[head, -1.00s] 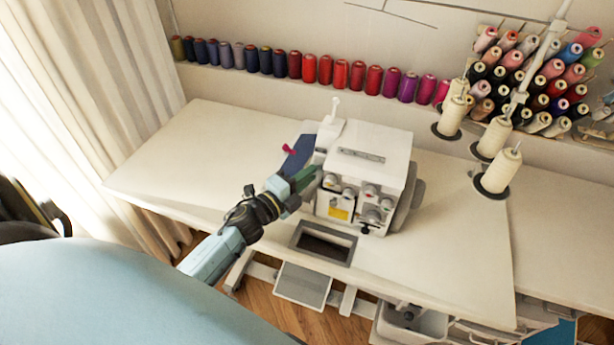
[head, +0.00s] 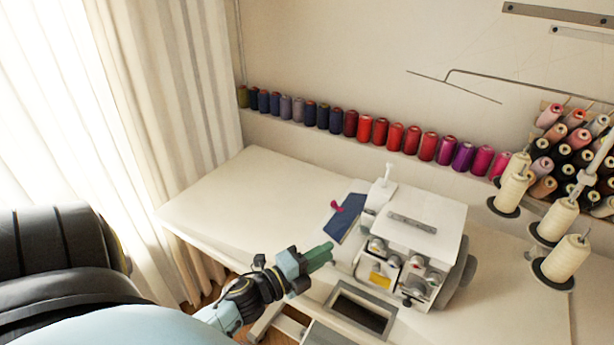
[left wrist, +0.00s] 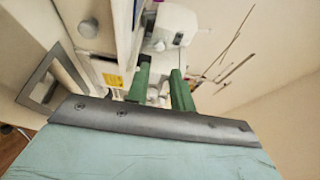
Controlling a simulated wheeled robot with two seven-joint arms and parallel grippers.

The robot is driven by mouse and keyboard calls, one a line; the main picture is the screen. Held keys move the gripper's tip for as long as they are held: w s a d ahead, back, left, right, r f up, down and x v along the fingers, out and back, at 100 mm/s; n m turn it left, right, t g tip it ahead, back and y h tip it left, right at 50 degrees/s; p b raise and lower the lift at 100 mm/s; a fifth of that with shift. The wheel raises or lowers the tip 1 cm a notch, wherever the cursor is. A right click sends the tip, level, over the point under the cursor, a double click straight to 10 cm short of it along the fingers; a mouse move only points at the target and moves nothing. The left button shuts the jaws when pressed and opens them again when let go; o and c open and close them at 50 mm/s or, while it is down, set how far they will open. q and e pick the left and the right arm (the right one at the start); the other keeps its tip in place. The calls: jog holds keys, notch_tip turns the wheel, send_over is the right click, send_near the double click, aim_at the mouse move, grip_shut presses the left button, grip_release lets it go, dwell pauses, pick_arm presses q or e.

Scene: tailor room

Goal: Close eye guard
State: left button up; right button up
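The white sewing machine (head: 432,215) stands on the table, with dials and a yellow label on its front. It also shows in the left wrist view (left wrist: 180,20). I cannot clearly make out the eye guard on it or tell whether it is open or closed. My left gripper (head: 328,255) has green fingers and is just left of the machine's front, seemingly apart from it. In the left wrist view its two fingers (left wrist: 161,90) are spread with a gap between them, pointing at the machine, and nothing is held. My right gripper is not in view.
A dark blue cloth (head: 347,218) with a pink piece lies left of the machine. The white table (head: 245,205) is bare at left and has a rectangular opening (head: 360,312) in front. Cream thread cones (head: 563,260) stand at right. Colored spools (head: 380,132) line the back ledge.

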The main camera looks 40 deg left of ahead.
pick_arm(q)
jog(key=shift+s+a, duration=0.2)
jog(key=shift+s, duration=0.9)
jog(key=shift+s+a, duration=0.15)
jog(key=shift+s, duration=0.95)
